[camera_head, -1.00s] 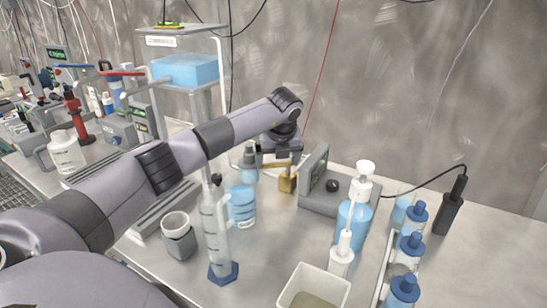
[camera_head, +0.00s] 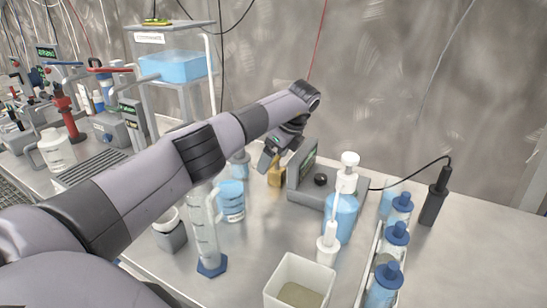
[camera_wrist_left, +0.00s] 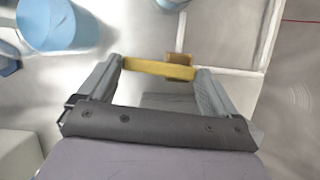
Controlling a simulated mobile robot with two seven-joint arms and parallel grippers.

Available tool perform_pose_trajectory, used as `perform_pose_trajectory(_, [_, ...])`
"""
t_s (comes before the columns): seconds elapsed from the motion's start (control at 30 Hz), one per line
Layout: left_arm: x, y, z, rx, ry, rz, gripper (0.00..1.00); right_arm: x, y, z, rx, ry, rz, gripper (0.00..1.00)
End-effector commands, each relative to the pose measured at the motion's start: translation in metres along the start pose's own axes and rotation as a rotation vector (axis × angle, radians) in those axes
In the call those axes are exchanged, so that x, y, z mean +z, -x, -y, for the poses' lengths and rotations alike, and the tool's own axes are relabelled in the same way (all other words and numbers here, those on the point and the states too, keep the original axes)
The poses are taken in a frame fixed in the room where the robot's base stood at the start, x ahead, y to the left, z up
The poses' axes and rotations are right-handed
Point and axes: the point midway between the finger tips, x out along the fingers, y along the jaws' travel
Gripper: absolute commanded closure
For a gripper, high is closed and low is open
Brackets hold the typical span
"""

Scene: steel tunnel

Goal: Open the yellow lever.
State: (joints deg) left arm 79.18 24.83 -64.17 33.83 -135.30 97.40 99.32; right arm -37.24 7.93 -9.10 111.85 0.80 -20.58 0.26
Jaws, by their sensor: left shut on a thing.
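The yellow lever (camera_wrist_left: 158,66) is a flat bar that joins a brass-yellow block (camera_wrist_left: 180,62) in the left wrist view. In the head view the block (camera_head: 276,174) shows just below my gripper, and the lever bar is hidden behind the gripper. My left gripper (camera_wrist_left: 160,69) has the lever bar between its two fingers and is shut on it lengthwise. It also shows in the head view (camera_head: 270,160), tilted down to the left beside a grey device (camera_head: 310,192). My right gripper is not in view.
A blue-filled beaker (camera_head: 231,200) and a graduated cylinder (camera_head: 206,235) stand left of the block. A pump bottle (camera_head: 341,215) and a row of blue-capped bottles (camera_head: 396,235) stand to the right. A square tub (camera_head: 298,278) is in front.

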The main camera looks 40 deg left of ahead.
Motion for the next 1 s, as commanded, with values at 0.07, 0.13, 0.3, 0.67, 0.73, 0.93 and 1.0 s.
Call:
perform_pose_trajectory(0.07, [0.0019, 0.0019, 0.0012, 0.006, 0.03, 0.004, 0.62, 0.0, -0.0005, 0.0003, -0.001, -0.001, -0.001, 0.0])
perform_pose_trajectory(0.13, [0.002, 0.0018, 0.0012, 0.014, 0.049, 0.004, 0.62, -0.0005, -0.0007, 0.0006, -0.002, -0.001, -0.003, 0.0])
perform_pose_trajectory(0.3, [0.0016, 0.0021, 0.0015, 0.026, 0.079, 0.004, 0.62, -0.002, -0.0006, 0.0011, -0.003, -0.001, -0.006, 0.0])
perform_pose_trajectory(0.67, [0.0023, 0.0024, 0.0015, 0.031, 0.093, 0.004, 0.62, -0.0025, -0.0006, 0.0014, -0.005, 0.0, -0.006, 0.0])
perform_pose_trajectory(0.73, [0.0023, 0.0024, 0.0015, 0.031, 0.093, 0.004, 0.62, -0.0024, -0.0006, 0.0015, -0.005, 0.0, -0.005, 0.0])
perform_pose_trajectory(0.93, [0.0019, 0.0022, 0.0013, 0.031, 0.092, 0.003, 0.0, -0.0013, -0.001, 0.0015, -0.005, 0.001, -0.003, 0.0])
perform_pose_trajectory(1.0, [0.0013, 0.0018, 0.0012, 0.032, 0.09, 0.002, 0.0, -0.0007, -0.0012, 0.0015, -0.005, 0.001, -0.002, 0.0])
